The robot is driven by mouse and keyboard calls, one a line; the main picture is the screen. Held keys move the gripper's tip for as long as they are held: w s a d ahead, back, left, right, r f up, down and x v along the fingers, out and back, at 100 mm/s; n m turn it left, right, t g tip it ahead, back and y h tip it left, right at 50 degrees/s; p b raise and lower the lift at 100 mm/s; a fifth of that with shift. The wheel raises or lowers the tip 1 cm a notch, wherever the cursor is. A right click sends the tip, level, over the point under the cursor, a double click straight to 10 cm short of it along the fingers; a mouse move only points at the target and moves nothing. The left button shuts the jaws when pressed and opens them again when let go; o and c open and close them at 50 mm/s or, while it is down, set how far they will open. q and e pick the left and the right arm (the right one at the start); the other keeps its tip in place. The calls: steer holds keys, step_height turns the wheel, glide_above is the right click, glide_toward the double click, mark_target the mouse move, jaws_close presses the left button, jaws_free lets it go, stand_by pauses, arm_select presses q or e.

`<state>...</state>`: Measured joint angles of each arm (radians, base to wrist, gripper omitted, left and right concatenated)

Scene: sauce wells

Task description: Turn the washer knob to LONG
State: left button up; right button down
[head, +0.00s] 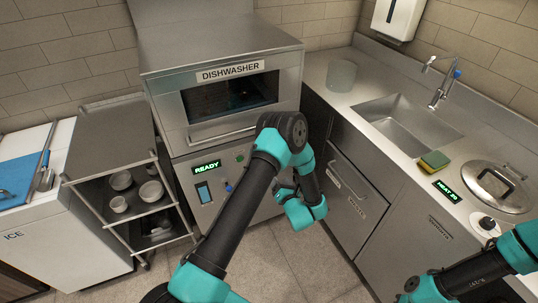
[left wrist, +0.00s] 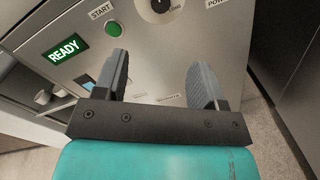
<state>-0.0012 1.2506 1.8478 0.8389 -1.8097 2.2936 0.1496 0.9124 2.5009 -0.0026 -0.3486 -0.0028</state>
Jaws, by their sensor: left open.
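The dishwasher (head: 165,100) stands at the back centre with a lit READY display (head: 206,167) on its panel. In the left wrist view a round white dial with a black knob (left wrist: 160,6) is at the top edge, partly cut off; its setting cannot be read. My left gripper (left wrist: 160,70) is open and empty, its fingers pointing at the panel below the knob, apart from it. In the head view my left arm hides the knob and most of that gripper. Only links of my right arm show at lower right; its gripper is out of view.
A green START button (left wrist: 114,28) sits left of the knob. The dishwasher door handle (head: 221,136) is above the panel. A rack (head: 70,183) with bowls stands left. At right are a sink (head: 405,120), a sponge (head: 434,160) and a lidded pot (head: 492,185).

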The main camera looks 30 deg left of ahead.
arm_select(q)
steer(key=shift+w+a, duration=0.1)
steer(key=x, duration=1.7)
steer(key=shift+c, duration=0.4)
steer(key=c, duration=0.8)
steer(key=shift+c, duration=0.2)
